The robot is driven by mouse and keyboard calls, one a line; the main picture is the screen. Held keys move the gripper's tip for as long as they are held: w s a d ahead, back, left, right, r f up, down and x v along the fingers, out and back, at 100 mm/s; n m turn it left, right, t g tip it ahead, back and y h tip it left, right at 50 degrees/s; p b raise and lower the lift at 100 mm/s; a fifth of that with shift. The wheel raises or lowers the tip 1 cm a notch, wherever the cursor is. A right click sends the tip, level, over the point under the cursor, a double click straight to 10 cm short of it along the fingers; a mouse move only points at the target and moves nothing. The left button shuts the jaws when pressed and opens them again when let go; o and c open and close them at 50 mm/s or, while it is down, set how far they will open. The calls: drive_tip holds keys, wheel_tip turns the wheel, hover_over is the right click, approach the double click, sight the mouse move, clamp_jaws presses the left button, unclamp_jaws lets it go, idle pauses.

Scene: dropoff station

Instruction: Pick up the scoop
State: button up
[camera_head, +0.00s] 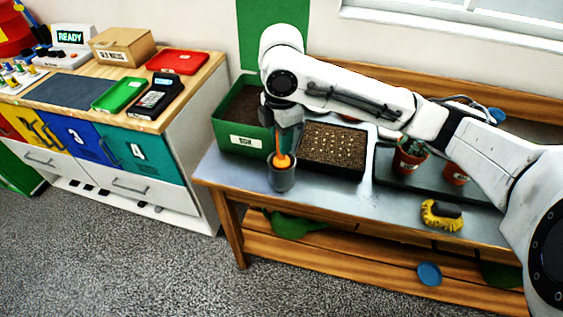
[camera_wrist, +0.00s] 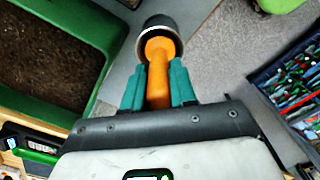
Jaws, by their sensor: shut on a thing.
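The scoop (camera_wrist: 159,75) shows as an orange handle between the teal fingers of my gripper (camera_wrist: 158,85) in the wrist view. My gripper is shut on this handle.
A black seed tray (camera_head: 333,165) lies close on the right. A wooden-topped cabinet (camera_head: 150,122) stands across a floor gap.

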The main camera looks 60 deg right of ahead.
clamp_jaws()
drive_tip(key=shift+r, duration=0.1)
